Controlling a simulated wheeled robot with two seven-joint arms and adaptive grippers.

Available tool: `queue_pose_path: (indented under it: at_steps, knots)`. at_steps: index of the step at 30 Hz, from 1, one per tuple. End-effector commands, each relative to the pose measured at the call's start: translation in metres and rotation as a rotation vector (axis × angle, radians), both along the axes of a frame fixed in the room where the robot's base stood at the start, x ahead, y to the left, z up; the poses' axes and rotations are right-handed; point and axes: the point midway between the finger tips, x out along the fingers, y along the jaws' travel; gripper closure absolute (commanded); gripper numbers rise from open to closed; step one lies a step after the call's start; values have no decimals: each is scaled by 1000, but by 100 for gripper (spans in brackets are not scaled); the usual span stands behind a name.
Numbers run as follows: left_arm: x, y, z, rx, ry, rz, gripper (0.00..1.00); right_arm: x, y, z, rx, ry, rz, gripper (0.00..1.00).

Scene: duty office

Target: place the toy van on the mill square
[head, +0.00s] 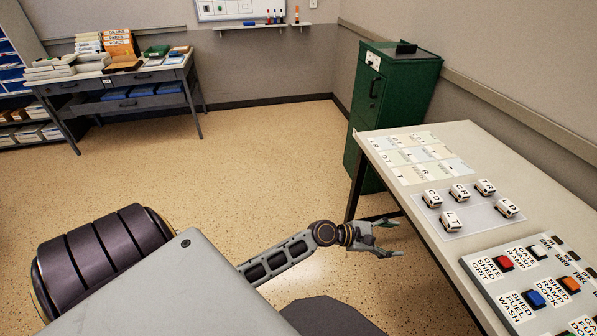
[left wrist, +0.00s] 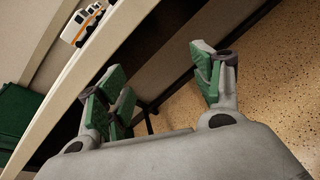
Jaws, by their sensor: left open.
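Several small white toy vans stand on a pale mat (head: 480,217) on the table, with roof letters that look like CD (head: 432,198), GR (head: 460,193), TS (head: 485,187), LD (head: 508,208) and LT (head: 452,221). I cannot tell which is the task's van. Behind them lies a grid of pale lettered squares (head: 412,155); the mill square cannot be made out. My left gripper (head: 392,238) is open and empty, beside the table's left edge, left of the vans. In the left wrist view, a white and orange van (left wrist: 88,22) sits beyond the open left gripper (left wrist: 158,78). My right gripper is out of view.
The table (head: 545,213) has a near panel (head: 530,282) with red, blue and orange buttons and labels. A green cabinet (head: 395,90) stands behind the table. A grey desk (head: 125,80) with books and trays is at the far left. The floor between is clear.

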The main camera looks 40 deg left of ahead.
Motion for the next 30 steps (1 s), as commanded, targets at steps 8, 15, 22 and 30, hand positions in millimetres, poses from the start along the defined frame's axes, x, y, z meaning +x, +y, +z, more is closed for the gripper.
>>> queue_pose_path:
  at_steps: [8, 15, 22, 30]
  knots:
    - [-24, 19, -99, 434, -109, -101, 34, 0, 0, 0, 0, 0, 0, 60]
    - [-58, 38, -179, 793, -189, -269, 34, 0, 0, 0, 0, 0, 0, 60]
    - [-101, 58, -250, 1104, -256, -500, 34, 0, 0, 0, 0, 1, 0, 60]
    - [-165, 82, -323, 1405, -339, -855, 34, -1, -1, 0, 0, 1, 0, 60]
